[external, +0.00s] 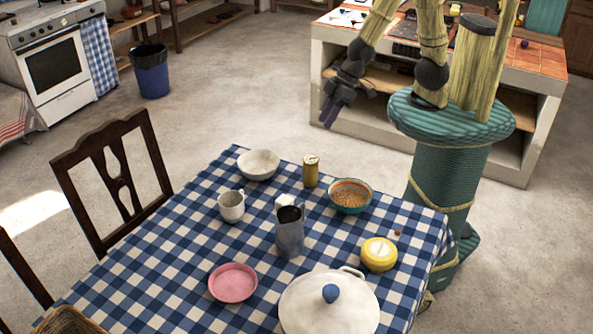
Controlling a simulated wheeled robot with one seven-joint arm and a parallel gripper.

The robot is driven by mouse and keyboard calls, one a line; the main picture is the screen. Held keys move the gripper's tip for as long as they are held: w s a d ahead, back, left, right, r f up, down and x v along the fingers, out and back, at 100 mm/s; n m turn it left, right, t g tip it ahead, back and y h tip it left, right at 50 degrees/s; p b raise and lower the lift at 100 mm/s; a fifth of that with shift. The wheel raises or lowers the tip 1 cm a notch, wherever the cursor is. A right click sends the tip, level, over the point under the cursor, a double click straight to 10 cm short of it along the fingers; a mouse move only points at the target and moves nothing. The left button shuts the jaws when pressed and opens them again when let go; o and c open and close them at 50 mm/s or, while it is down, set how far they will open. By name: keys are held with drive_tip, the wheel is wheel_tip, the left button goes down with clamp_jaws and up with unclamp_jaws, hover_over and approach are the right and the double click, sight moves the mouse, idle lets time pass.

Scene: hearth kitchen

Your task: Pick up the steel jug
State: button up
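The steel jug (290,236) stands upright on the blue-and-white checked tablecloth (190,262), near the middle of the table. It is tall and grey with a dark open top. My gripper (328,114) hangs from the arm beyond the far edge of the table, above and behind the jug in the picture. It is well apart from the jug and nothing shows in it. Its dark fingers are small and seen from the side, so their gap cannot be made out.
Around the jug stand a white mug (231,206), yellow can (310,172), bowl of grains (349,196), yellow lidded pot (379,254), pink dish (232,283) and large white lidded pot (330,305). A small white block (284,202) sits close behind it. A white bowl (258,165) is farther back.

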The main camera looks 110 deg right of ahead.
drive_tip(key=w+a+f+m+t+h+b, duration=0.1)
drive_tip(key=w+a+f+m+t, duration=0.15)
drive_tip(key=w+a, duration=0.35)
drive_tip(key=w+a+f+m+t+h+b, duration=0.1)
drive_tip(key=w+a+f+t, duration=0.2)
drive_tip(key=a, duration=0.6)
drive_tip(key=s+a+f+m+h+b, duration=0.2)
drive_tip(key=s+a+f+m+h, duration=0.1)
drive_tip(key=s+a+f+h, duration=0.4)
wheel_tip(320, 180, down, 3)
drive_tip(key=shift+s+r, duration=0.1)
drive_tip(key=shift+s, duration=1.15)
drive_tip(key=p+x, duration=0.1)
drive_tip(key=x, duration=1.1)
drive_tip(key=shift+d+p, duration=0.2)
drive_tip(key=shift+p, duration=0.2)
